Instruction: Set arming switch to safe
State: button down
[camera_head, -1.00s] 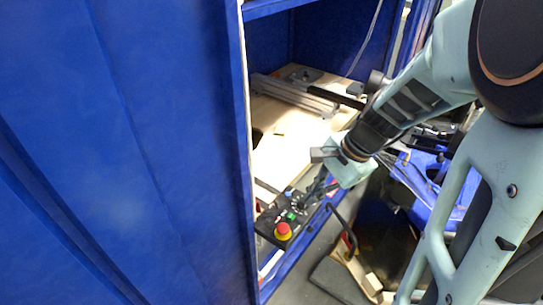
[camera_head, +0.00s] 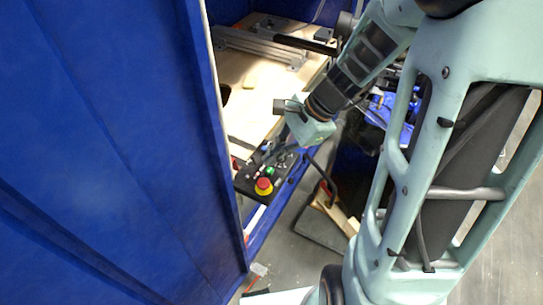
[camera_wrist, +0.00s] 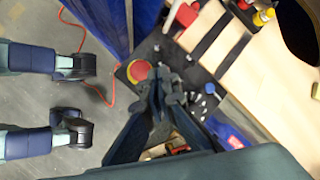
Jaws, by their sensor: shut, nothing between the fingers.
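A black control panel (camera_head: 246,183) sits at the cabinet's front edge. It carries a red mushroom button on a yellow base (camera_head: 264,186) and a green button (camera_head: 269,171). My gripper (camera_head: 275,156) is over the panel's far end. In the wrist view my gripper (camera_wrist: 166,88) is shut and empty, its fingers hiding part of the panel. Contact is unclear.
A tall blue cabinet wall (camera_head: 110,150) stands close on the left. A wooden board (camera_head: 250,80) with metal rails (camera_head: 260,45) lies inside the cabinet. A dark bent tube (camera_head: 322,172) rises right of the panel. The grey floor (camera_head: 300,262) below is partly free.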

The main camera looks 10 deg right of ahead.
aim_at(246, 179)
jog(key=b+x, duration=0.1)
jog(key=x, duration=0.6)
jog(key=shift+f+b, duration=0.1)
jog(key=shift+b, duration=0.2)
jog(key=shift+w+a+r+p, duration=0.1)
jog(key=shift+r+p, duration=0.2)
jog(key=shift+p, duration=0.55)
jog(key=shift+h+p, duration=0.3)
jog(key=shift+p, duration=0.45)
